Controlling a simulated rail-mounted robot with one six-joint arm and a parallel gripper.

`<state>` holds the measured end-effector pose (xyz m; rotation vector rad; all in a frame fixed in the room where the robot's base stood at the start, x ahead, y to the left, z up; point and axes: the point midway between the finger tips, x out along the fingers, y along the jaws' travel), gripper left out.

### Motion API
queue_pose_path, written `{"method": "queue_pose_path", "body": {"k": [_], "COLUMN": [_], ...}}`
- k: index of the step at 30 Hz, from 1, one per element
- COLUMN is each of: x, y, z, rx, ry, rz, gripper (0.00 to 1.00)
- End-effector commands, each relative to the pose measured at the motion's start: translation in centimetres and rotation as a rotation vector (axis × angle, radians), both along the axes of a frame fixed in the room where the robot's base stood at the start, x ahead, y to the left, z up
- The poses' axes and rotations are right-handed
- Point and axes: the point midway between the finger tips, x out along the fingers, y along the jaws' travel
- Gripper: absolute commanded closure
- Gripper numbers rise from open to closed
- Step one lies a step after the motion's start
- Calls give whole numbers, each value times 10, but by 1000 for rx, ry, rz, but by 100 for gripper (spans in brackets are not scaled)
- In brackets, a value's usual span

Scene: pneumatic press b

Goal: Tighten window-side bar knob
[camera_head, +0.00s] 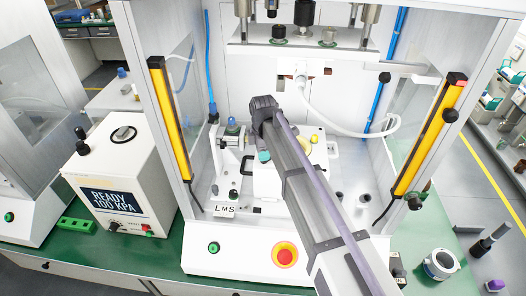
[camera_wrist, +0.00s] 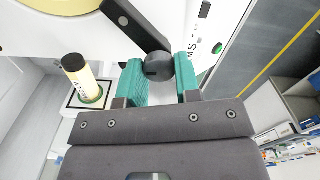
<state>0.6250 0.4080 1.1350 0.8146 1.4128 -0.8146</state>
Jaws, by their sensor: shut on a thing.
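A round black knob (camera_wrist: 158,65) sits at the end of a dark flat bar (camera_wrist: 128,22) in the wrist view. My gripper (camera_wrist: 161,70) has teal fingertips, one on each side of this knob, and is shut on it. In the head view my gripper (camera_head: 263,155) is inside the press, low over the white fixture (camera_head: 270,185). My own wrist and arm hide the knob and much of the fixture there. Which side the knob's bar lies on cannot be told from the head view.
Yellow light bars (camera_head: 170,117) and (camera_head: 433,135) flank the press opening. A white hose (camera_head: 350,130) hangs at right; press tooling (camera_head: 303,35) is overhead. A red button (camera_head: 285,255) is on the front panel.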

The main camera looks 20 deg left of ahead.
Motion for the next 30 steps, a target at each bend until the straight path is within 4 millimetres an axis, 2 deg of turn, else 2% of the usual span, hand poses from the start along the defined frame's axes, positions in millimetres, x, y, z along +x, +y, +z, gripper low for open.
{"method": "queue_pose_path", "body": {"k": [11,30], "x": [0,2], "y": [0,0], "z": [0,0], "rx": [0,0], "ry": [0,0], "rz": [-148,-733], "gripper": [93,93]}}
